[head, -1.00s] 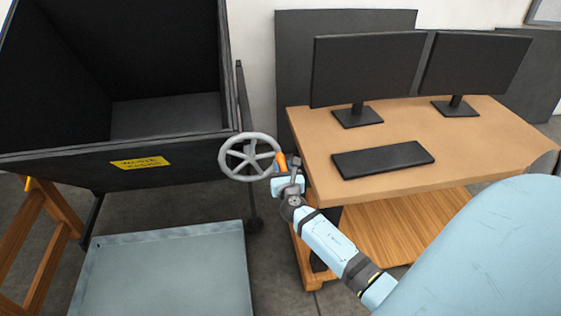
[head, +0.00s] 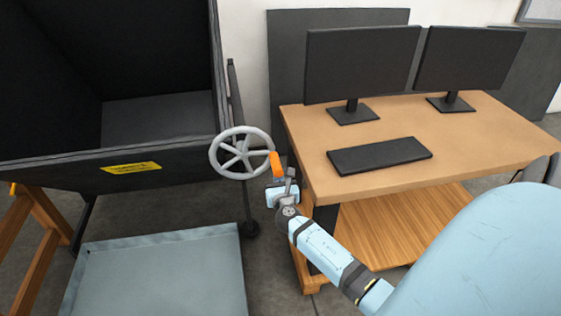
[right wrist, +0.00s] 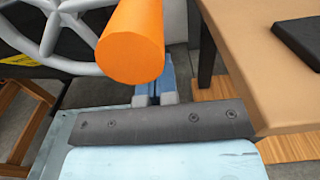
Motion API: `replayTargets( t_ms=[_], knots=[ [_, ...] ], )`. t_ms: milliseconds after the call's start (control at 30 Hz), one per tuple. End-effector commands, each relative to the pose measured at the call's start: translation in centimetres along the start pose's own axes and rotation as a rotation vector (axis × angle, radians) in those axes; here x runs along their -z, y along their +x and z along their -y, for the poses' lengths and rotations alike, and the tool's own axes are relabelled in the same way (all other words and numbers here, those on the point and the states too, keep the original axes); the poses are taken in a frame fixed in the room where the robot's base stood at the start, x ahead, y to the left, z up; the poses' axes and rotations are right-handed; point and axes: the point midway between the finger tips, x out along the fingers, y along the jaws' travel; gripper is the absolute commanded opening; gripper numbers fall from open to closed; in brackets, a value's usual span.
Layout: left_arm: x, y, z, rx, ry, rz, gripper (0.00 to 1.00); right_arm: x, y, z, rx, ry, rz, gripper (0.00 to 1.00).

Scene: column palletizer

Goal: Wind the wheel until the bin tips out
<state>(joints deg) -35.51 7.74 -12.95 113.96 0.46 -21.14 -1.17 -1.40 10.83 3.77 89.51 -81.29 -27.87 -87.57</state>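The grey spoked wheel (head: 241,153) is mounted at the right side of the black bin (head: 60,170), which carries a yellow label (head: 132,168). An orange handle (head: 275,166) sticks out at the wheel's right rim. My right gripper (head: 285,188) is just below the handle. In the right wrist view the handle (right wrist: 130,45) crosses in front of part of the fingers (right wrist: 155,90), which are close together with only a narrow gap, much thinner than the handle. They look shut beside it, not around it; contact cannot be told. The bin is open, and its visible floor is bare. My left gripper is out of view.
A pale blue-grey tray (head: 160,275) lies below the bin. A wooden desk (head: 460,135) with two monitors (head: 362,65) and a keyboard (head: 380,155) stands close right of the wheel. A wooden frame (head: 38,235) stands at the left.

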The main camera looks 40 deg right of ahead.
Motion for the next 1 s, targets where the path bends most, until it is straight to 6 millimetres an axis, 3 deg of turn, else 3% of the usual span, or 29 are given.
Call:
replayTargets(
  t_ms=[1000],
  knots=[
    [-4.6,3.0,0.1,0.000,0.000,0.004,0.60,5.8,0.0,-1.1,-0.002,0.000,0.001,0.00]
  ],
)
